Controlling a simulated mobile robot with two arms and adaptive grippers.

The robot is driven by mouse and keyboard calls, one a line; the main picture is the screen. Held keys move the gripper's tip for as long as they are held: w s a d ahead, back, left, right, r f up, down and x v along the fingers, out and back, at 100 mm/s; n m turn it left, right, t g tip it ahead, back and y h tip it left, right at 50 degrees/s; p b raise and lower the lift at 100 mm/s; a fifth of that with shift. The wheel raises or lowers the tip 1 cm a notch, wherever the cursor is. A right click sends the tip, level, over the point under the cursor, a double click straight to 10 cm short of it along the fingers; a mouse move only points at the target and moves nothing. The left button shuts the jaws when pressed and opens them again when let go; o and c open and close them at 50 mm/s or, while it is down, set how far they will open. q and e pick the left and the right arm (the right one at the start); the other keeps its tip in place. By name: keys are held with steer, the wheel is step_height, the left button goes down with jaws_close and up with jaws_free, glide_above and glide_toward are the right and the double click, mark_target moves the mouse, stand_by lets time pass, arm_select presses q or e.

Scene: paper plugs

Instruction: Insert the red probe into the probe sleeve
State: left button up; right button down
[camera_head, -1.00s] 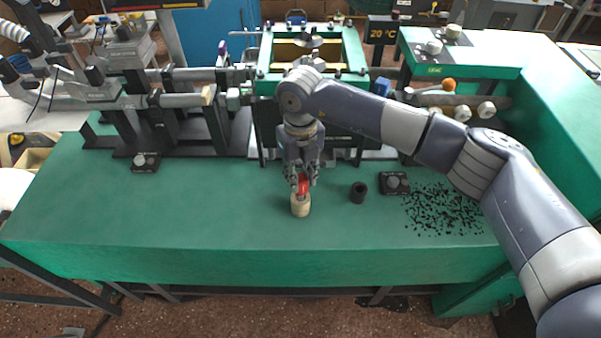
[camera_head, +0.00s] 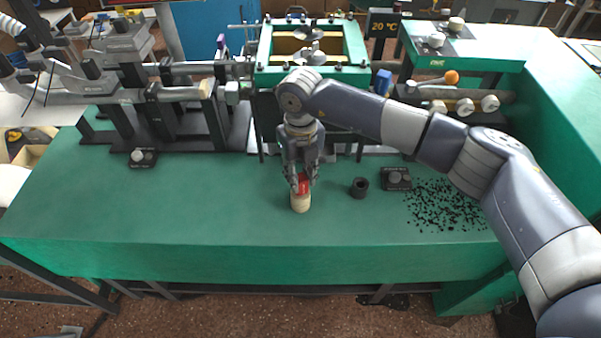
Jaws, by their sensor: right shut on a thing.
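The red probe (camera_head: 303,187) is upright near the middle of the green table, between the fingers of my right gripper (camera_head: 301,180). My right gripper points down and is shut on it. Directly below is a cream-coloured cylindrical piece (camera_head: 300,203) standing on the table; I cannot tell whether the probe's lower end is inside it or just above it. A short black hollow cylinder (camera_head: 359,187), which looks like the probe sleeve, stands upright on the table to the right, apart from the gripper. My left gripper is not in view.
A black control box (camera_head: 396,179) and scattered black bits (camera_head: 443,206) lie to the right. A green-framed machine (camera_head: 313,72) and grey metal fixtures stand along the back. Another small control box (camera_head: 143,158) is at the left. The front left of the table is clear.

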steer(key=c, duration=1.2)
jaws_free()
steer(key=shift+r, duration=0.1)
steer(key=shift+r+p, duration=1.35)
steer(key=shift+r, duration=1.25)
